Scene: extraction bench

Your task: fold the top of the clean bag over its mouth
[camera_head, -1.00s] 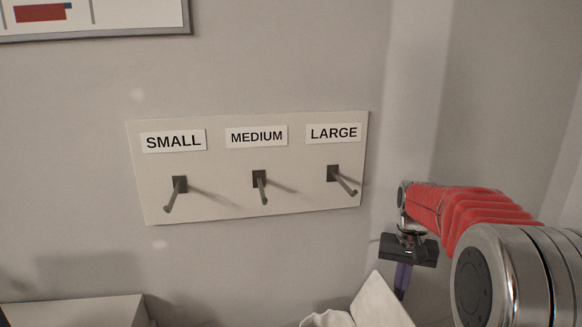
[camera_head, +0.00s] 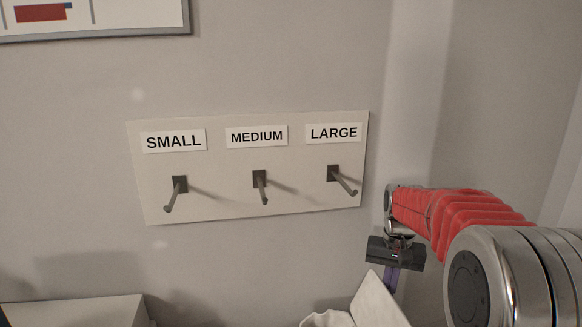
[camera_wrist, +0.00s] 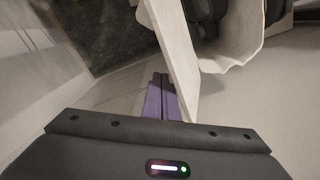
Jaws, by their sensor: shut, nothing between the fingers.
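The off-white bag (camera_head: 326,320) shows only as a wavy rim at the bottom of the head view. In the wrist view the bag (camera_wrist: 235,62) is at the upper right, mouth open, with dark things inside. A flat pale flap (camera_head: 377,303) stands up on its right side, also in the wrist view (camera_wrist: 170,45); I cannot tell how it joins the bag. My gripper (camera_head: 391,282) points down beside the flap's outer face. Its purple fingers (camera_wrist: 161,98) are shut and empty. The flap partly hides them, and I cannot tell whether they touch it.
A wall board (camera_head: 215,208) with three pegs labelled SMALL, MEDIUM and LARGE hangs left of my arm; the pegs are empty. A pale box-like surface (camera_head: 75,312) is at the lower left. A dark patch (camera_wrist: 100,35) lies at the upper left of the wrist view.

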